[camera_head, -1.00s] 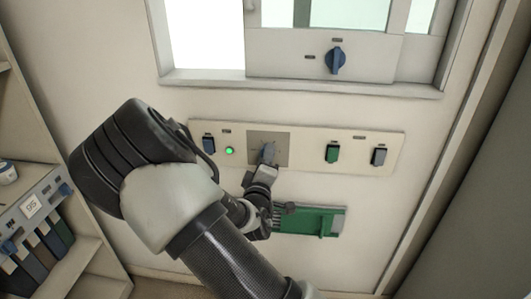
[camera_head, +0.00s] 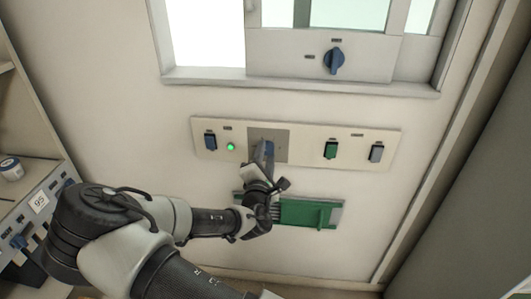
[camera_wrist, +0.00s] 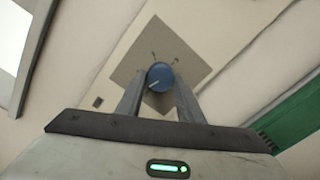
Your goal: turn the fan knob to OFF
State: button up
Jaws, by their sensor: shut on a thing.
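The fan knob is a round blue knob (camera_wrist: 160,77) with a pale pointer line, on a grey square plate (camera_wrist: 133,70). In the wrist view the pointer line runs toward the lower left; the labels are too small to read. My gripper (camera_wrist: 160,95) has a finger on each side of the knob and is shut on it. In the head view my gripper (camera_head: 263,165) reaches up to the grey plate (camera_head: 282,146) on the wall panel and hides part of the knob.
The wall panel (camera_head: 305,150) also carries a blue switch (camera_head: 210,140), a lit green lamp (camera_head: 230,147), a green switch (camera_head: 330,150) and a grey-blue switch (camera_head: 376,153). Another blue knob (camera_head: 334,61) sits above. A green slider unit (camera_head: 303,213) is below. Shelves stand at left.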

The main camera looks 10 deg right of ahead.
jog(key=n, duration=0.4)
jog(key=shift+n, duration=0.3)
jog(key=shift+f, duration=0.1)
dwell(0.4)
jog(key=o, duration=1.1)
jog(key=shift+s, duration=0.1)
jog(key=p+v, duration=0.2)
jog(key=v, duration=1.5)
jog(key=shift+s, duration=0.15)
